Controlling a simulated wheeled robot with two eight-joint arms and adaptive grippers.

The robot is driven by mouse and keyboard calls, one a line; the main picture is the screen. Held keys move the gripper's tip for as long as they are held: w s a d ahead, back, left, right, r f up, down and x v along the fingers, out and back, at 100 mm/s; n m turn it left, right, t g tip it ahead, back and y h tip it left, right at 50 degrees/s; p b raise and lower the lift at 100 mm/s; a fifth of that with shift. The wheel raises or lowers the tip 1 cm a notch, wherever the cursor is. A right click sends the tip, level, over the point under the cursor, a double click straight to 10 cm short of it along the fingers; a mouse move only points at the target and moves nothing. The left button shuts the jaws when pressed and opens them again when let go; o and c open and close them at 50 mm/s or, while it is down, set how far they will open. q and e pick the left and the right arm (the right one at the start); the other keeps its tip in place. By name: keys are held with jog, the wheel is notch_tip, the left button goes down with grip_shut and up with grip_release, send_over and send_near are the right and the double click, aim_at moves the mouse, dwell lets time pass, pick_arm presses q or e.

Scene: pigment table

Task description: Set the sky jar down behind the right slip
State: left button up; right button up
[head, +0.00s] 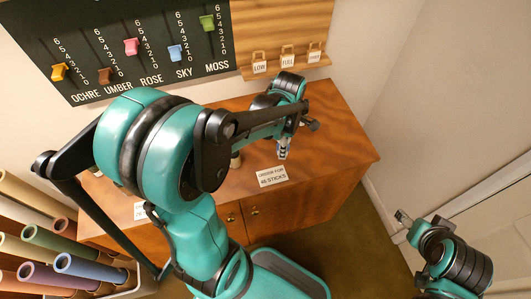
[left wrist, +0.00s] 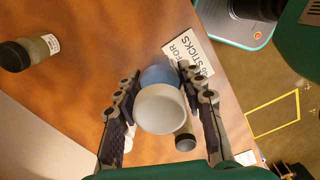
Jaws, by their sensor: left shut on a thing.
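The sky jar (left wrist: 162,108), with a pale round top and a blue side, is between the fingers of my left gripper (left wrist: 157,76), which is shut on it. In the head view my left gripper (head: 284,146) is over the cabinet top, just behind the right slip (head: 272,177), a white card with black print. That slip also shows beyond the jar in the left wrist view (left wrist: 190,52). I cannot tell whether the jar touches the wood. My right gripper (head: 403,217) is off to the right, away from the cabinet; its fingers are too small to read.
The wooden cabinet top (head: 340,150) is clear to the right. A dark-lidded jar (left wrist: 15,56) stands apart at left in the wrist view; another dark-ended object (left wrist: 185,141) is close to the right finger. The left slip (head: 139,210) is partly hidden by my arm. A slider board (head: 130,45) hangs behind.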

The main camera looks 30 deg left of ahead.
pick_arm(q)
jog(key=b, duration=0.2)
send_over(265, 156)
notch_tip(265, 156, down, 4)
jog(key=shift+f, duration=0.1)
jog(key=shift+f+b, duration=0.8)
jog(key=shift+f, duration=1.05)
jog(key=shift+f, duration=0.2)
jog(key=o, duration=1.2)
